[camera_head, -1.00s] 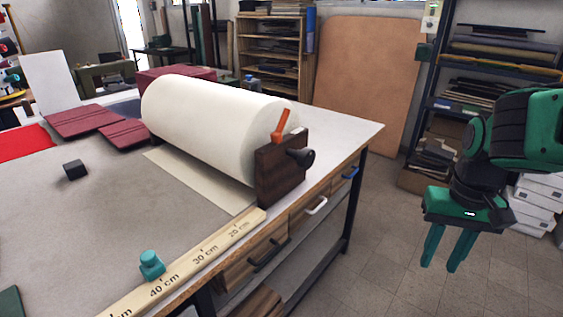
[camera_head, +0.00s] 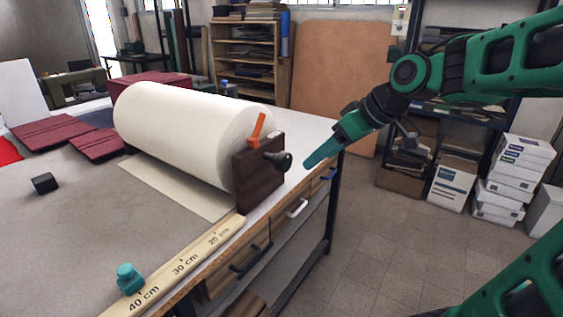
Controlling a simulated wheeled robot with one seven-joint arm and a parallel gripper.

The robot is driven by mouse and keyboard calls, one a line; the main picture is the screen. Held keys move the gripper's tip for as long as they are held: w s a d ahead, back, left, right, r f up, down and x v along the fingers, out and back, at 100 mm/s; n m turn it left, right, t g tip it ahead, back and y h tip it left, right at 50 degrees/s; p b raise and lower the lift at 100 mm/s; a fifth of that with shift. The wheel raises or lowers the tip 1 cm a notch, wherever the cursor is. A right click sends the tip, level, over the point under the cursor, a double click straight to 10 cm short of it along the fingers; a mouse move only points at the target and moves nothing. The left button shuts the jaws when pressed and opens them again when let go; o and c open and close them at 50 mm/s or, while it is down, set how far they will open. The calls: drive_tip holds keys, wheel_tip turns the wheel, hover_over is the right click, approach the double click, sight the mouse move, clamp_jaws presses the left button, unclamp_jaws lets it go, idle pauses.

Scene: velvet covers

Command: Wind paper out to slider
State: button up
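A large white paper roll (camera_head: 180,135) lies in a dark wooden holder (camera_head: 258,183) on the table. A short cream strip of paper (camera_head: 178,188) lies flat in front of it, its edge near the 20 cm mark. A dark crank knob (camera_head: 279,160) sticks out of the holder's right side, and an orange lever (camera_head: 257,130) stands above it. The teal slider (camera_head: 130,279) sits on the wooden ruler (camera_head: 185,265) near 40 cm. My gripper (camera_head: 310,162) is just right of the knob, pointing at it and apart from it. Its fingers overlap in this view, hiding any gap.
A small black block (camera_head: 44,183) lies on the tabletop at left. Dark red covers (camera_head: 50,133) lie behind it. White boxes (camera_head: 519,165) stand on the floor at right. The tabletop between strip and slider is clear.

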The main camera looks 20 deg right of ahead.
sight(287, 157)
drive_tip(key=shift+n+t+y, duration=0.3)
drive_tip(key=shift+n+y, duration=0.2)
drive_tip(key=shift+n, duration=0.4)
drive_tip(key=w+a+f, duration=0.1)
drive_tip(key=w+a, duration=0.1)
drive_tip(key=w+a+f, duration=0.2)
drive_tip(key=w, duration=0.1)
drive_tip(key=w+a+f, duration=0.2)
drive_tip(key=w+a, duration=0.1)
drive_tip(key=shift+w, duration=0.1)
drive_tip(key=shift+c, duration=0.3)
drive_tip(key=c, duration=1.4)
drive_tip(key=shift+r, duration=0.1)
